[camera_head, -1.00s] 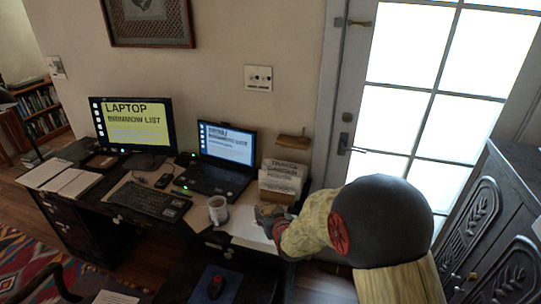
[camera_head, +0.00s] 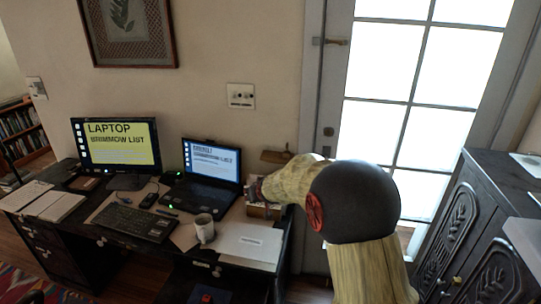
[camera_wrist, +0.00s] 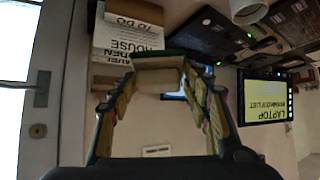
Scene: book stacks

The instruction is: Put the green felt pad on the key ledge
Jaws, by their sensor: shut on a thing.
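My gripper (camera_wrist: 158,66) is shut, its fingers converging on a thin dark green strip, the green felt pad (camera_wrist: 160,52), seen nearly edge-on in the wrist view. The key ledge (camera_head: 276,156) is a small brown wooden shelf on the wall beside the door frame. I cannot tell whether pad and ledge touch. In the head view my forearm covers part of the space below the ledge, and the pad cannot be made out there.
The desk holds a laptop (camera_head: 211,170), a monitor (camera_head: 118,146), a keyboard (camera_head: 134,221) and a white mug (camera_head: 204,228). A glazed door (camera_head: 330,130) is right of the ledge.

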